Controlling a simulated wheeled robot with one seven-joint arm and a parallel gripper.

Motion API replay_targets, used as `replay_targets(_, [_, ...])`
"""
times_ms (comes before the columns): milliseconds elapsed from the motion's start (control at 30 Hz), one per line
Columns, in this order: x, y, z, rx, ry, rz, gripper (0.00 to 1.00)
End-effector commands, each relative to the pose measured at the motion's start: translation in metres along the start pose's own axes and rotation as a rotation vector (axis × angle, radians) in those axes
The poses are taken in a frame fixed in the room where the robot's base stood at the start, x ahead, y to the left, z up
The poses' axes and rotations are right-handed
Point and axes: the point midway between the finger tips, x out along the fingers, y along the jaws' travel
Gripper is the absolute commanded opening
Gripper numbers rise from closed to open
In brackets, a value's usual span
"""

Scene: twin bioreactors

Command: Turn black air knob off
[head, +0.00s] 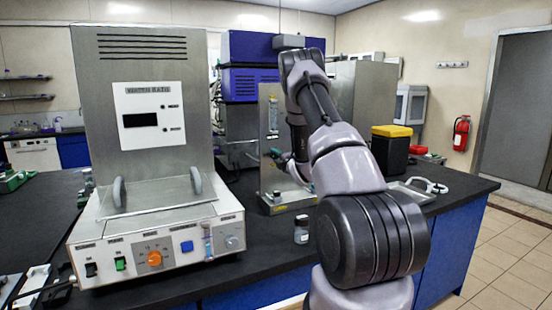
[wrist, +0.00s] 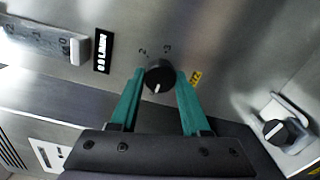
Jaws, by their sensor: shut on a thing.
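In the wrist view, a round black knob (wrist: 159,76) with a white pointer line sits on a grey metal panel, with small numbers beside it. My gripper (wrist: 160,80) has its two green fingers on either side of this knob, shut on it. The pointer line points toward the lower edge of the picture. In the head view, my gripper (head: 277,155) reaches the front of the upright metal panel (head: 268,110); the knob itself is hidden there by my arm.
A second black knob (wrist: 277,131) on a bracket is at the right of the wrist view. The water bath (head: 150,130) stands at the left of the head view. A small bottle (head: 301,229) stands on the black bench below my arm. A yellow-lidded black bin (head: 390,152) is at the right.

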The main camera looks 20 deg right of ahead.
Motion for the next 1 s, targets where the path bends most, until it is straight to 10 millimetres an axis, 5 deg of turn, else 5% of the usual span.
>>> replay_targets(33, [-0.001,-0.002,0.000,0.000,0.000,-0.004,0.54])
replay_targets(100, [-0.001,-0.002,0.000,0.000,0.000,-0.004,0.77])
replay_targets(500, [-0.006,-0.001,0.000,0.001,-0.001,-0.003,0.77])
replay_targets(1000, [-0.095,-0.001,0.001,0.002,-0.002,-0.003,0.77])
